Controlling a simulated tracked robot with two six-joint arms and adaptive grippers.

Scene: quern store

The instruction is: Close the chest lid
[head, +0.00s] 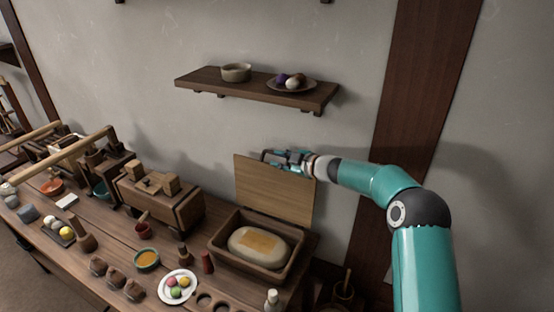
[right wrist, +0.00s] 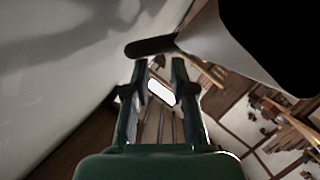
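The chest (head: 218,243) is an open wooden box at the right end of the table. A large pale rounded block with an orange-tan patch on top (head: 258,246) lies inside it. Its lid (head: 272,192) is a flat light-brown board standing up at the back of the chest. My right gripper (head: 268,157) is at the lid's top edge, coming in from the right; I cannot tell whether it touches. In the right wrist view its two fingers (right wrist: 158,68) stand apart with nothing clearly held between them. My left gripper is not in view.
A wall shelf (head: 215,85) with a bowl (head: 236,72) and a plate (head: 292,84) is above the lid. A wooden box-like device (head: 158,200) stands left of the chest. A white plate of coloured balls (head: 178,288) and small jars crowd the table's front.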

